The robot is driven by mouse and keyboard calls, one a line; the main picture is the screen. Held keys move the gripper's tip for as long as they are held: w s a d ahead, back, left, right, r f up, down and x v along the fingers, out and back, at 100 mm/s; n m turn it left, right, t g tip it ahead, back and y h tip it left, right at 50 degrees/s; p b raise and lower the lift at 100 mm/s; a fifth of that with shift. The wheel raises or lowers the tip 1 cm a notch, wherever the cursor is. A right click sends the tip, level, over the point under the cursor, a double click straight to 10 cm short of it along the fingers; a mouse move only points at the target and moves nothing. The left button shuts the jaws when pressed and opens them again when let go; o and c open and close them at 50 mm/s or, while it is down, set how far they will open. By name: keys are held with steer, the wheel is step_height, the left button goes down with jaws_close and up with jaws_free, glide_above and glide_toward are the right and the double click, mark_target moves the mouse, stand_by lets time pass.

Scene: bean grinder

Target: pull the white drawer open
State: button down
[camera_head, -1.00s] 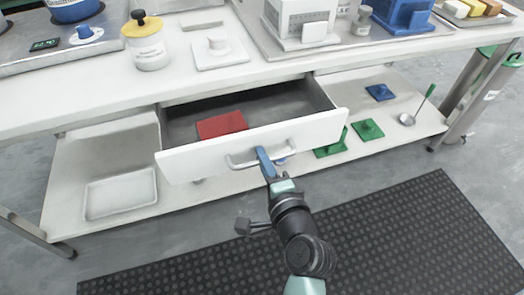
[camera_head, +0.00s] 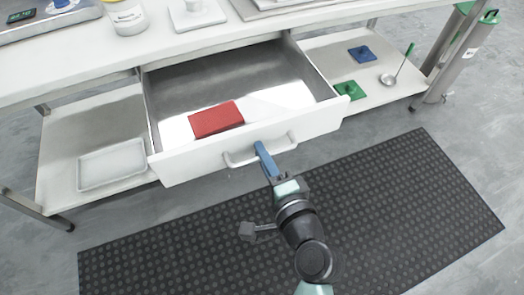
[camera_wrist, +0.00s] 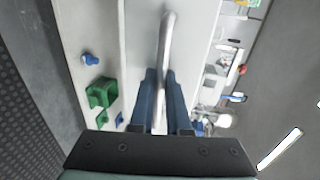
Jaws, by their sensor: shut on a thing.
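The white drawer (camera_head: 205,163) under the white table is pulled well out, its grey inside showing. A red block (camera_head: 216,119) lies inside it. A silver bar handle (camera_head: 240,161) runs across the drawer's front. My gripper (camera_head: 262,150) is shut on the handle, at its middle to right part. In the wrist view, the handle (camera_wrist: 167,40) passes between the two blue fingers (camera_wrist: 159,100), with the drawer front close behind it.
A white tray (camera_head: 112,165) sits on the lower shelf at left. Green and blue lidded pieces (camera_head: 350,90) (camera_head: 361,54) and a ladle (camera_head: 389,79) lie on the shelf at right. A black mat (camera_head: 400,190) covers the floor in front.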

steer(key=c, duration=1.2)
jaws_free()
steer(key=shift+o, duration=0.2)
steer(key=p+v, duration=0.1)
steer(key=v, duration=1.2)
